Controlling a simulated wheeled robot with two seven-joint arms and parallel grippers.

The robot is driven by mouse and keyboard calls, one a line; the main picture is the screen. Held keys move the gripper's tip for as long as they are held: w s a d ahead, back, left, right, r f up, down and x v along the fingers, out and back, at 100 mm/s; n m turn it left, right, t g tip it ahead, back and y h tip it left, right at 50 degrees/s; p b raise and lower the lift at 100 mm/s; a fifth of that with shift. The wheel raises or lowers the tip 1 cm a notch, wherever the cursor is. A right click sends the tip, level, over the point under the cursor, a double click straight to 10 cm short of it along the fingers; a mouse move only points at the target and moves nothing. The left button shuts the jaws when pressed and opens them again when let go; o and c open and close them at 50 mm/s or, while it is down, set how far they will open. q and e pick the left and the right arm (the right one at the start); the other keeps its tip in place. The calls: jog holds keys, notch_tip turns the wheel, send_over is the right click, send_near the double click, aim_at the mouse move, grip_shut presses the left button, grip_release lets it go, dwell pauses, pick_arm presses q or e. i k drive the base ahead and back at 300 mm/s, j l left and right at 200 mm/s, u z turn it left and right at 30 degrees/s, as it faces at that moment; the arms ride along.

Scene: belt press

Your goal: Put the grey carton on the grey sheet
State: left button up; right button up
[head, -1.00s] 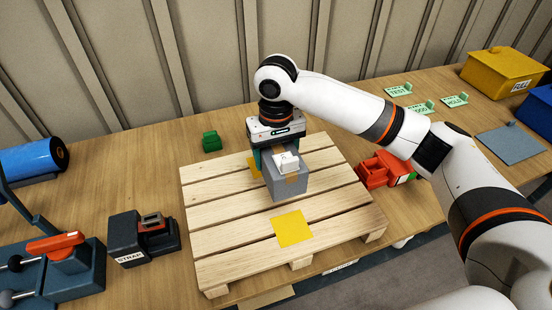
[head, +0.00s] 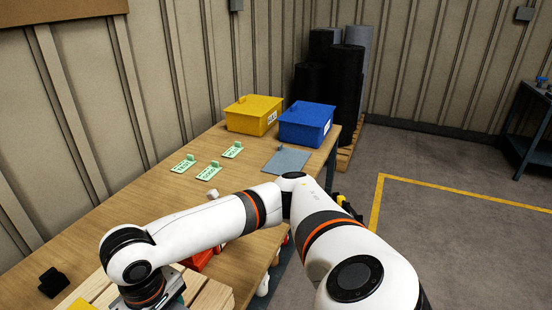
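The grey sheet (head: 287,160) lies flat and bare on the wooden table, in front of the blue box. The grey carton is not visible now; it is below the picture or hidden by my arm. A second ago it was on the pallet under my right gripper. My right arm reaches in from the lower right, and the body of my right gripper (head: 150,301) is cut off at the bottom edge over the pallet (head: 210,298). Its fingertips are out of view. My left gripper is not in view.
A yellow lidded box (head: 252,117) and a blue lidded box (head: 306,125) stand behind the sheet. Several green label stands (head: 208,171) sit left of it. A red tool (head: 198,261) is partly hidden under my arm. A small dark block (head: 53,282) stands at lower left.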

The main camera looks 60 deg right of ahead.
aim_at(290, 161)
jog(key=z, duration=1.6)
jog(key=i+l+u, duration=0.35)
jog(key=i+l, duration=0.2)
jog(key=i+l+u, duration=0.15)
jog(key=l, duration=0.2)
jog(key=i+l+u, duration=0.15)
jog(key=i+l, duration=0.15)
jog(key=i+l+u, duration=0.2)
jog(key=l, duration=0.25)
jog(key=i+l+u, duration=0.15)
jog(key=l, duration=0.25)
